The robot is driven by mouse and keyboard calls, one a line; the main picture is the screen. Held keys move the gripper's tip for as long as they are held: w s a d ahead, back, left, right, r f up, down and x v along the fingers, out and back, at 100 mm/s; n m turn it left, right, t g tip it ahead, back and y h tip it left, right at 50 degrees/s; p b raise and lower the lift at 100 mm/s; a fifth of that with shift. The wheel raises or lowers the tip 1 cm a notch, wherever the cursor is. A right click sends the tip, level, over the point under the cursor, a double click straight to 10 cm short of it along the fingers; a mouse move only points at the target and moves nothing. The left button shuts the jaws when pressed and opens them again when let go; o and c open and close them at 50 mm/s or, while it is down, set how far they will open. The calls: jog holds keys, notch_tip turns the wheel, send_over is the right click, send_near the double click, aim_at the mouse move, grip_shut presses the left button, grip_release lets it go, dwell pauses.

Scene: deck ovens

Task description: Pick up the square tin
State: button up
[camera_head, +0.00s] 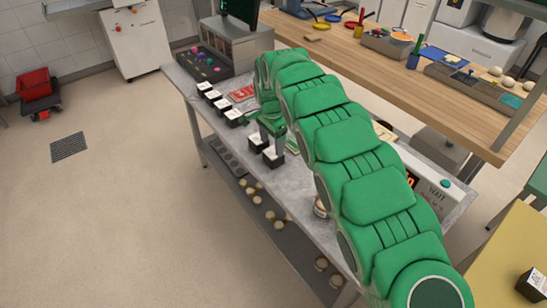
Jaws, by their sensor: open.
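No piece is clearly marked as the square tin at this size. Small black square containers with white tops stand on the grey metal table; two of them, one a little farther (256,143) and one nearer (273,158), are right by my gripper. My gripper (268,137) is open, pointing down at the end of my green arm, close above or beside these two. I cannot tell whether it touches either one. My arm hides much of the table behind and to the right.
More black containers (217,104) stand in a row along the table's left edge. A red-and-white item (241,94) lies behind them. The lower shelf (290,239) holds several round pale pieces. A wooden counter (340,50) runs behind. Another black box (532,285) sits on the yellow surface (510,250) at right.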

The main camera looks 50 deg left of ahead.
aim_at(273, 152)
jog(key=shift+w+d+f, duration=0.1)
jog(key=shift+w+f, duration=0.05)
jog(key=shift+f, duration=1.3)
jog(key=shift+w+f, duration=0.15)
jog(key=shift+f, duration=1.3)
jog(key=c, duration=0.9)
jog(key=shift+r, duration=1.6)
jog(key=shift+s+d+r, duration=0.35)
jog(key=shift+d+r, duration=0.3)
jog(key=shift+r, duration=0.15)
jog(key=shift+s+d+r, duration=0.95)
jog(key=shift+d+r, duration=0.4)
jog(key=shift+d, duration=0.5)
jog(key=shift+s+d+r, duration=1)
jog(key=shift+d+r, duration=0.4)
jog(key=shift+d, duration=0.45)
jog(key=shift+s+d+r, duration=0.95)
jog(key=shift+d+r, duration=0.4)
jog(key=shift+d, duration=0.5)
